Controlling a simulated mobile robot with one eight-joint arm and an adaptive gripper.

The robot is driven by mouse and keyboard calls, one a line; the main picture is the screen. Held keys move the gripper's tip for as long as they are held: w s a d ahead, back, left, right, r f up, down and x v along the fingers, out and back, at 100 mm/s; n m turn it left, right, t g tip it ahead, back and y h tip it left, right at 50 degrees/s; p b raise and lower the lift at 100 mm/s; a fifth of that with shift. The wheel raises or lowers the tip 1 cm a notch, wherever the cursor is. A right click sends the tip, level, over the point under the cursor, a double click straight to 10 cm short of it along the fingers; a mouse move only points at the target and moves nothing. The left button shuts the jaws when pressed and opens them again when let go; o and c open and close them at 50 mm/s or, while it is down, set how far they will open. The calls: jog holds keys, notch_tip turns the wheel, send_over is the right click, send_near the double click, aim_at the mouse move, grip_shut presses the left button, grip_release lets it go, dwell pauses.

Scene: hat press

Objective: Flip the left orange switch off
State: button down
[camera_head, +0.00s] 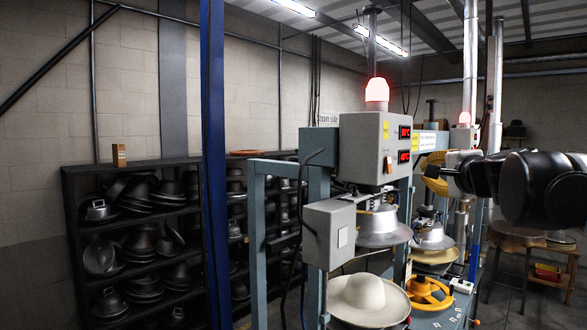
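A grey control box (362,150) with two red displays (405,145) hangs on the left press. A small orange switch (388,161) sits low on its front face, left of the displays. Whether it is on or off is too small to tell. My black and white arm reaches in from the right edge. Its end, with what seems to be my gripper (438,172), is to the right of the box and apart from the switch. The fingers are too small and dark to show whether they are open or shut.
A lit red lamp (377,91) tops the box. Below are a metal hat form (377,231), a cream hat (366,299) and an orange handwheel (428,293). A blue post (213,160) and dark shelves (75,215) of hat molds stand left. A stool (553,254) stands right.

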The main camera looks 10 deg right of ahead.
jog(key=p, duration=0.2)
send_near(389, 165)
jog(key=w+d+f, duration=0.2)
jog(key=w+d, duration=0.3)
jog(key=w+a, duration=0.1)
jog(key=w+a+p, duration=0.1)
jog(key=shift+w+a+f, duration=0.1)
jog(key=shift+w+f, duration=0.25)
jog(key=shift+f, duration=0.05)
jog(key=shift+w+a+f, duration=0.25)
jog(key=shift+w+a, duration=0.05)
jog(key=shift+a, duration=0.05)
